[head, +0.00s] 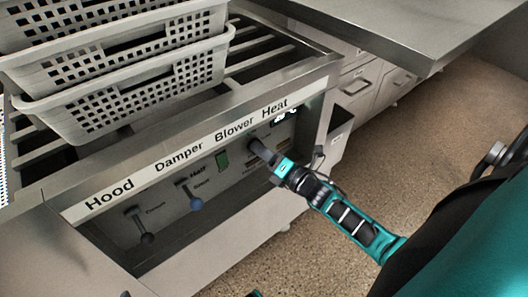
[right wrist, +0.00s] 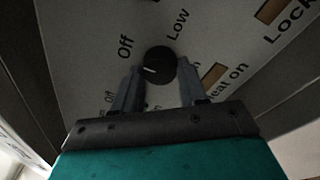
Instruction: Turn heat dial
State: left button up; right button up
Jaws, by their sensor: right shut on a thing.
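The heat dial (right wrist: 160,64) is a round black knob with a light pointer mark in the right wrist view. It sits on a grey plate with "Off" to its left and "Low" to its upper right. The fingers of my right gripper (right wrist: 160,85) are on either side of it, shut on it. In the head view my right gripper (head: 257,145) reaches the control panel (head: 220,180) below the word "Heat" and hides the dial there.
Perforated grey baskets (head: 130,98) are stacked on the slatted rack at the upper left. The panel also has a hood lever (head: 148,239), a damper lever (head: 196,203) and a green blower switch (head: 222,160). A steel counter (head: 420,35) stands at the upper right. Speckled floor is open at the right.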

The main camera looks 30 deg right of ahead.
jog(key=shift+m, duration=0.4)
jog(key=shift+a+f+m+t+h+p, duration=0.1)
jog(key=shift+m+t+h+p, duration=0.2)
jog(key=shift+m, duration=2.7)
jog(key=shift+m+t+h+p, duration=0.3)
jog(key=shift+m+p, duration=0.15)
jog(key=shift+m, duration=2.55)
jog(key=shift+a+f+m+t+h+p, duration=0.1)
jog(key=shift+m+t+h+p, duration=0.2)
jog(key=shift+m, duration=2.7)
jog(key=o, duration=1)
jog(key=shift+o, duration=0.2)
